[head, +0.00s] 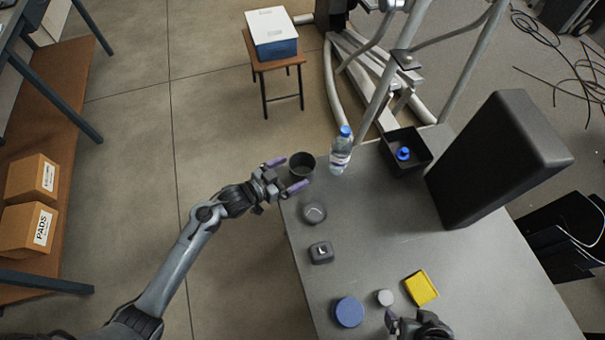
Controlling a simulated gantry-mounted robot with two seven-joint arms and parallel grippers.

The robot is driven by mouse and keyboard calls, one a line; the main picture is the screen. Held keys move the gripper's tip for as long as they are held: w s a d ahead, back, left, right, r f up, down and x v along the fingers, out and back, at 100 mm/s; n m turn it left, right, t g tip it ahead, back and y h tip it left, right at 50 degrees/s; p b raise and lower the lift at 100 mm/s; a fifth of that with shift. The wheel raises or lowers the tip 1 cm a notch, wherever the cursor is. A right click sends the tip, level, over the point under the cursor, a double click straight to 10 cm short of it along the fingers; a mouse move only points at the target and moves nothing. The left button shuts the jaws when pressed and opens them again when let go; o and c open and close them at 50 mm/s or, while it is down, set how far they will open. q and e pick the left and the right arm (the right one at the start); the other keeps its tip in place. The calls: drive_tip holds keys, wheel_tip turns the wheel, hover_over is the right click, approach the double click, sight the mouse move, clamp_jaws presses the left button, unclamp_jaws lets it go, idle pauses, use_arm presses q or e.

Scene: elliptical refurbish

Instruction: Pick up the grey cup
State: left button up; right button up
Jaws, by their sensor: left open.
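The dark grey cup (302,164) stands upright near the far left corner of the grey table (385,235), its open top facing up. My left gripper (287,174) is open at the cup's left side. Its two purple fingers point toward the cup, one at the far side and one at the near side. I cannot tell whether either finger touches the cup. My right gripper (391,316) shows only partly at the bottom edge, near a small grey round piece, and its jaws are not clear.
A water bottle (340,150) stands just right of the cup. A black bin (407,155) holds a blue item. A round grey item (314,212), a small dark box (321,252), a blue disc (349,312) and a yellow tray (421,288) lie nearer. A large black panel (500,155) stands right.

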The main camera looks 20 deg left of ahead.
sight(311, 163)
use_arm(q)
drive_tip(key=shift+w+d+f, duration=0.2)
drive_tip(key=shift+w+f, duration=0.05)
drive_tip(key=shift+w, duration=0.1)
drive_tip(key=shift+b+x, duration=0.7)
drive_tip(key=shift+x, duration=1.55)
drive_tip(key=c, duration=0.7)
drive_tip(key=shift+c, duration=0.4)
drive_tip(key=shift+r, duration=0.1)
